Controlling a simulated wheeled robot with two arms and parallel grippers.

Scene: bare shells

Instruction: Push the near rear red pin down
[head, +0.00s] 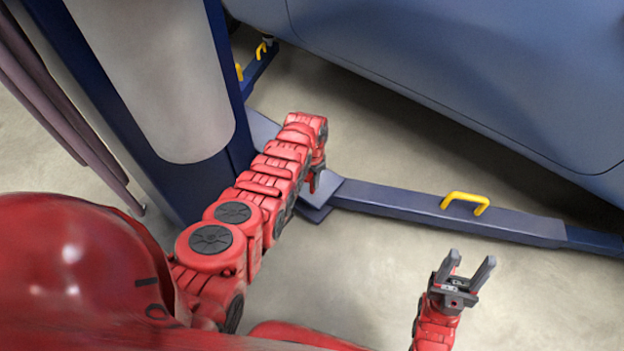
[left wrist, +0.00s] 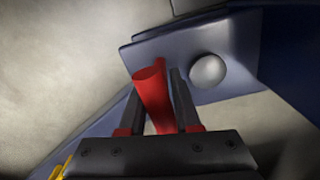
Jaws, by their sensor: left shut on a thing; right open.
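The red pin (left wrist: 150,92) stands up between the two dark fingers of my left gripper (left wrist: 157,80) in the left wrist view. The fingers are shut on it, and its round top shows beyond their tips. A blue plate of the lift with a round grey knob (left wrist: 208,70) lies just beyond the pin. In the head view my left wrist covers most of the left gripper and the pin, above the inner end of the near lift arm (head: 400,205). My right gripper (head: 471,263) is open and empty at the lower right, above the floor.
A blue lift column (head: 185,185) with a grey panel stands left of my left arm. A yellow handle (head: 464,203) rises from the near lift arm. A blue car body (head: 490,70) hangs over the upper right. The concrete floor (head: 350,280) in front is clear.

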